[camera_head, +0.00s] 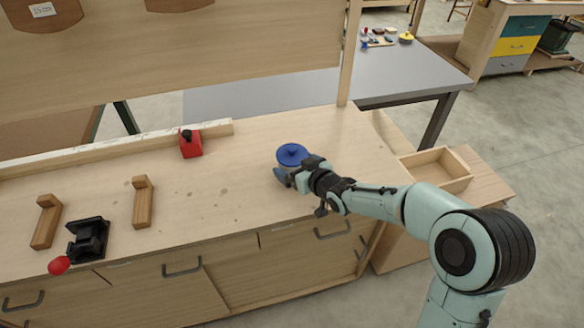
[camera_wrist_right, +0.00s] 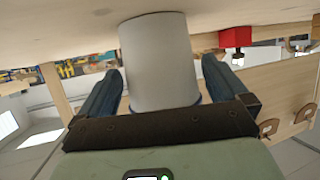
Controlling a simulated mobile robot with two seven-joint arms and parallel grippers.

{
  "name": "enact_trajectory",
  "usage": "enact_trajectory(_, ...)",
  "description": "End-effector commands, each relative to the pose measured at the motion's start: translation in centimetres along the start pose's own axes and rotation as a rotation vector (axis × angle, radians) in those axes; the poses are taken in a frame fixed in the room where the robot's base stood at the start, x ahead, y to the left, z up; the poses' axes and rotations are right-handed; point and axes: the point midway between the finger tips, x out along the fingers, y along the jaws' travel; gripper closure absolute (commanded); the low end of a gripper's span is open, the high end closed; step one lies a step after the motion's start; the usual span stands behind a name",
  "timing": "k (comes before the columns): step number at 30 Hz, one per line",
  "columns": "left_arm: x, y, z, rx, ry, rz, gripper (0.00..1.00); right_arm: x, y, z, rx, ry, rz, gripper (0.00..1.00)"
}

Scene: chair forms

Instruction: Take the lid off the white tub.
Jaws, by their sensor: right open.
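The white tub (camera_wrist_right: 158,55) stands on the wooden workbench (camera_head: 230,195), with its blue lid (camera_head: 291,153) on top, knob upward. In the right wrist view, which looks upside down, the tub's plain wall fills the middle and a blue rim shows at its lower edge. My right gripper (camera_head: 289,171) is open at the tub, with one blue finger on each side of it. Gaps show between the fingers and the wall in the wrist view. In the head view my gripper hides much of the tub's body. My left gripper is out of view.
A red block with a black knob (camera_head: 191,145) stands behind and left of the tub. Two wooden brackets and a black clamp with a red knob (camera_head: 88,240) are at the left. An open wooden box (camera_head: 437,168) lies right of the bench. Bench around the tub is clear.

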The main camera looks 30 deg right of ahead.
Motion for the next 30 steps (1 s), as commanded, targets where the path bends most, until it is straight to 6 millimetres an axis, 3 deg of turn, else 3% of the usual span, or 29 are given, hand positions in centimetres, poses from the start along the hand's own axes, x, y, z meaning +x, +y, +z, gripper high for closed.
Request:
enact_trajectory(2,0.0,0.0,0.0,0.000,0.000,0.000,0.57,0.0,0.0,0.0,0.000,0.000,0.000,0.03)
enact_trajectory(6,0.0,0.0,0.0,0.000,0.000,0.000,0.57,0.0,0.0,0.0,0.000,0.000,0.000,0.48)
enact_trajectory(20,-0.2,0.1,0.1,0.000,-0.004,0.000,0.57,-0.4,0.0,-0.9,0.000,0.003,0.000,0.48)
enact_trajectory(25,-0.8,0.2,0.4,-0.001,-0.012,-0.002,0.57,-1.4,0.1,-3.4,-0.002,0.007,0.002,0.48)
enact_trajectory(30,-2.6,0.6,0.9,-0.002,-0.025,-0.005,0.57,-3.2,0.1,-7.8,-0.002,0.007,0.001,0.48)
